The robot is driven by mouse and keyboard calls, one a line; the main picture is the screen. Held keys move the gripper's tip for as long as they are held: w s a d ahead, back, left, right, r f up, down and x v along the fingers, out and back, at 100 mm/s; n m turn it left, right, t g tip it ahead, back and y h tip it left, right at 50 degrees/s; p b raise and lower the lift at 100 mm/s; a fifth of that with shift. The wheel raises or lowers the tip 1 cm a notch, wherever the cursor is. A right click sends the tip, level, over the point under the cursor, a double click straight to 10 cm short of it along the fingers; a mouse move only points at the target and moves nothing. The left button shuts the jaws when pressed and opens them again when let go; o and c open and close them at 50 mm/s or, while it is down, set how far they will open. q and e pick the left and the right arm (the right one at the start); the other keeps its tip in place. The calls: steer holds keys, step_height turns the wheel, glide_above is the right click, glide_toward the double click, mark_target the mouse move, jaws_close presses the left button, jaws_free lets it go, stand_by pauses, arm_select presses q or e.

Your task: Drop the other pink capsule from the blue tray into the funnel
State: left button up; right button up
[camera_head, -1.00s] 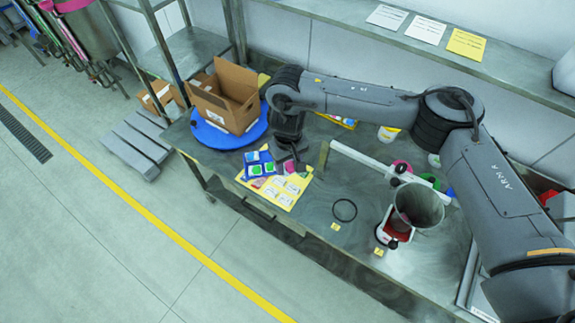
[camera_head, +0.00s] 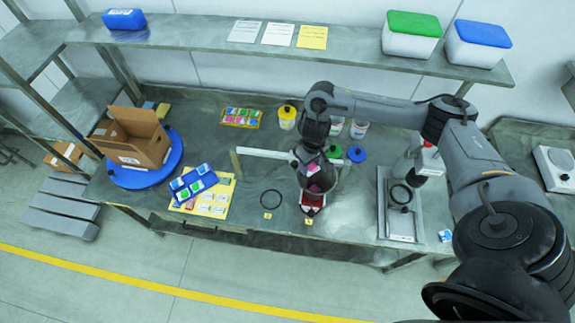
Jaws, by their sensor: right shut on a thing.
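My right gripper (camera_head: 314,184) is over the metal funnel (camera_head: 336,180), with its fingers at the funnel's mouth. It is shut on a small pink thing (camera_head: 315,189), which looks like the pink capsule and is partly hidden by the fingers. I cannot tell how far inside the rim it is. The blue tray (camera_head: 193,181) lies tilted across the yellow sheet at the left of the table, with blue, white and green pieces in it. No pink capsule can be made out in the tray. My left gripper is not in view.
A black ring (camera_head: 271,198) lies left of the funnel. Green (camera_head: 333,151) and blue (camera_head: 357,154) lids lie behind it. A grey tray with apparatus (camera_head: 401,225) stands to the right. A cardboard box (camera_head: 132,142) sits on a blue turntable (camera_head: 143,177) at far left.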

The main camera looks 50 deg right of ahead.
steer(key=d+f+b, duration=0.1)
steer(key=b, duration=0.1)
steer(key=s+d+f+b, duration=0.1)
steer(key=f, duration=0.1)
steer(key=s+d+f+b, duration=0.1)
steer(key=b, duration=0.1)
steer(key=shift+d+f+b, duration=0.2)
steer(key=shift+f+b, duration=0.05)
steer(key=shift+b, duration=0.05)
stand_by(0.4)
steer(key=o, duration=1.1)
step_height(320, 180, up, 11)
steer(key=p, duration=0.4)
steer(key=shift+p, duration=0.4)
